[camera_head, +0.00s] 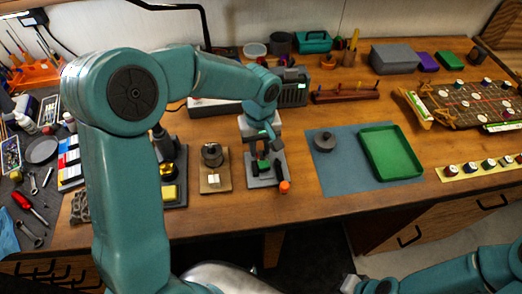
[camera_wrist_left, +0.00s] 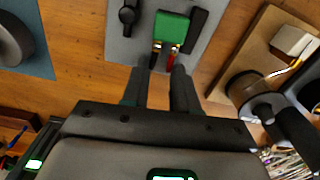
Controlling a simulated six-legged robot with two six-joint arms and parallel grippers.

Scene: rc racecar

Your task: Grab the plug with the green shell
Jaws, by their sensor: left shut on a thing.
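The plug with the green shell (camera_wrist_left: 172,31) sits at the grey fixture plate (camera_wrist_left: 130,45) in the left wrist view. A black lead and a red lead (camera_wrist_left: 172,57) come from it toward my gripper. My left gripper (camera_wrist_left: 160,72) has its two dark fingers close together at these leads, shut on the plug's near end; the exact contact is hard to see.
A wooden block with a metal part (camera_head: 214,178) stands left of the plate. An orange-tipped part (camera_head: 284,187) stands at its front right. A blue mat (camera_head: 332,175) with a green tray (camera_head: 391,152) lies to the right. The mat's front part is clear.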

